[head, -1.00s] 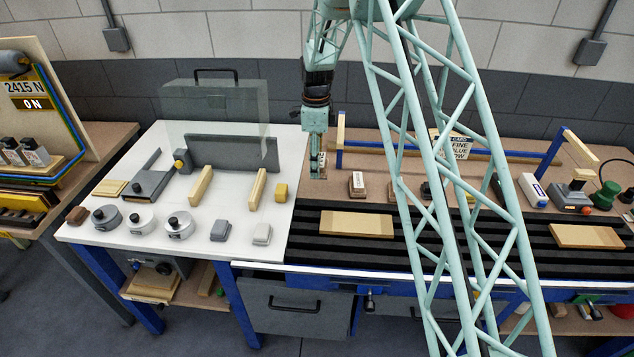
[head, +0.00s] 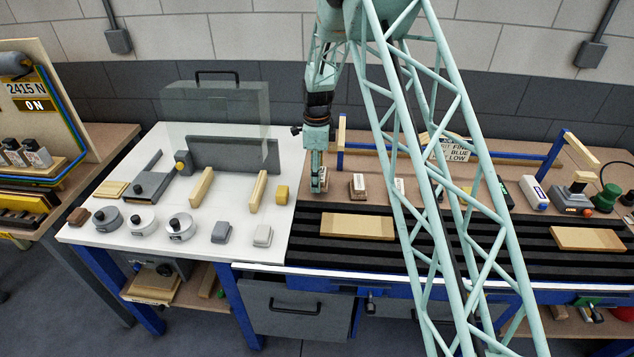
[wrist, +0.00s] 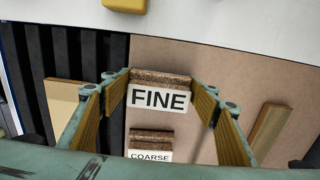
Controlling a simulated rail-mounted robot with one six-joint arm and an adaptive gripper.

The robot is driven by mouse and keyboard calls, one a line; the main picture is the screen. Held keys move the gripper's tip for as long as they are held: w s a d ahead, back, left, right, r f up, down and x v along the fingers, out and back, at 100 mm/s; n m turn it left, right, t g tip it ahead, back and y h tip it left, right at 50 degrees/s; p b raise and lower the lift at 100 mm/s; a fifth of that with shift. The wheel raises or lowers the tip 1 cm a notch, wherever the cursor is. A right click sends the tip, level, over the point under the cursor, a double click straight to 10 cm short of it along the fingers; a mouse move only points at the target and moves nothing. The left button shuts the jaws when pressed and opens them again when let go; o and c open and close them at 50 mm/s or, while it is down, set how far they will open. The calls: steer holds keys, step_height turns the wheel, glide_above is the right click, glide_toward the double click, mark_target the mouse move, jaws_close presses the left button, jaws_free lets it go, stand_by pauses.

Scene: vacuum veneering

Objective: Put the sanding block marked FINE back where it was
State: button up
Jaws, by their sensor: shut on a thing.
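The sanding block marked FINE (wrist: 158,97) is between my gripper's fingers (wrist: 150,80) in the wrist view, its brown body and white label showing. My gripper (head: 318,188) is shut on it. In the head view the gripper points down over the brown bench top, just right of the white table; the block is small and mostly hidden there. The block marked COARSE (wrist: 150,145) stands beside it, apart, and also shows in the head view (head: 358,187). I cannot tell whether the FINE block touches the bench.
Black slats with a wooden board (head: 357,226) lie in front of the gripper. A yellow block (head: 282,194) sits at the edge of the white table (head: 205,260). A sign (head: 458,148) is partly hidden by my arm.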

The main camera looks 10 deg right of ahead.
steer(key=shift+f, duration=1.15)
steer(key=shift+f, duration=0.15)
steer(key=o, duration=0.8)
steer(key=shift+o, duration=0.2)
steer(key=shift+r, duration=6.1)
steer(key=shift+r, duration=0.1)
